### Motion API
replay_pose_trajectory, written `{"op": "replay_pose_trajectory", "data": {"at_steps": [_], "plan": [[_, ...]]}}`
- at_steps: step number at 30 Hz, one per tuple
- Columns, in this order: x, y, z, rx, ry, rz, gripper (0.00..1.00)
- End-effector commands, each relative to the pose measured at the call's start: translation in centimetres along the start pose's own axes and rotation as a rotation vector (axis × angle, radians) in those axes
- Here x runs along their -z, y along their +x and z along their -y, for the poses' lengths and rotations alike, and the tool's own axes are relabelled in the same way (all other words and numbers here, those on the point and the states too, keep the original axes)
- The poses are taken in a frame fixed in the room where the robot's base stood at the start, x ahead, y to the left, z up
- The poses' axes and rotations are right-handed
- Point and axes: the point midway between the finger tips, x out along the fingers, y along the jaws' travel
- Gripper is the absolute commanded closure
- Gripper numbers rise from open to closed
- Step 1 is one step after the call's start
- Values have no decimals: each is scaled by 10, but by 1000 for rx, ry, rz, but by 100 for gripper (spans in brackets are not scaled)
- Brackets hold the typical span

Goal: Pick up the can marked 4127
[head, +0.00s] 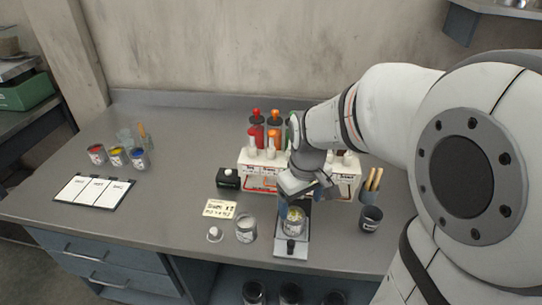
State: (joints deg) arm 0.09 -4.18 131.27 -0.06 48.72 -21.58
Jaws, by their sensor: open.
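No marking that reads 4127 can be made out; the labels are too small. My gripper (296,208) is open and points down over the can on the device. Its fingers appear beside that can's upper part; contact cannot be told.
A white rack (256,178) with red, orange and green-topped bottles stands behind. A dark cup (370,219) and a brush holder (369,193) are at right. A black box (228,179), a card (220,208) and a chart board (90,191) lie left. The left-middle bench is clear.

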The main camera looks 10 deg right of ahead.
Motion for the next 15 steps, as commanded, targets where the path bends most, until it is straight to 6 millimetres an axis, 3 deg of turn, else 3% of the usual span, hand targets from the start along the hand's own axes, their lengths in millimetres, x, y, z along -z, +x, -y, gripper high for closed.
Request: {"op": "replay_pose_trajectory", "data": {"at_steps": [1, 6, 15], "plan": [[10, 12, -4, 10, -37, 23, 21], [28, 34, -12, 27, -128, 56, 21], [32, 59, -14, 35, -161, 69, 21]]}}
